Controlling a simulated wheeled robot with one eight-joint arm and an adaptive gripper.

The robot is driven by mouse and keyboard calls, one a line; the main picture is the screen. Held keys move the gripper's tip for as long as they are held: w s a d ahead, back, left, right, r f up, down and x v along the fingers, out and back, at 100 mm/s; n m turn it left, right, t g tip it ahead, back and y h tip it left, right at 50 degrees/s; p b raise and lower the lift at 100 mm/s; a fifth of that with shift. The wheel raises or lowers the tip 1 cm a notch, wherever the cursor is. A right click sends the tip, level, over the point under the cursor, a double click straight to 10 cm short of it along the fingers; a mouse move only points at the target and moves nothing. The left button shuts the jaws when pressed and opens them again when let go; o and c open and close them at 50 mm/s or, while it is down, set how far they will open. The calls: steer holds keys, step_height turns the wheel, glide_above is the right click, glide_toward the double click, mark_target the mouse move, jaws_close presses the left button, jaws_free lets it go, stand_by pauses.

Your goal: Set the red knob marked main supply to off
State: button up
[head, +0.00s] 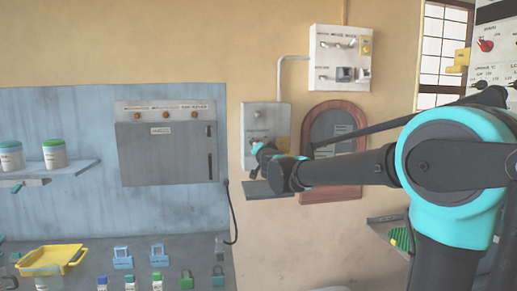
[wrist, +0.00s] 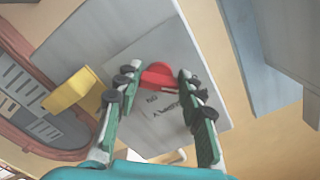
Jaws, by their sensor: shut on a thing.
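The red knob (wrist: 157,73) sits on the face of a grey box (wrist: 145,45) in the wrist view. My gripper (wrist: 160,80) has its fingers on both sides of the knob, shut on it. Small dark lettering shows below the knob, partly hidden by a finger and too blurred to read surely. In the head view, the grey box (head: 252,116) is on the wall, and my gripper (head: 260,150) is in front of it, hiding the knob there.
A yellow tag (wrist: 70,90) is beside the box in the wrist view. A white switch panel (head: 340,45) hangs above right. A red-framed arched board (head: 304,180) is just right of the box. Another red knob (head: 485,45) is on a panel at far right.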

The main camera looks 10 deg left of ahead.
steer(key=o, duration=1.1)
steer(key=v, duration=1.2)
steer(key=shift+o, duration=0.3)
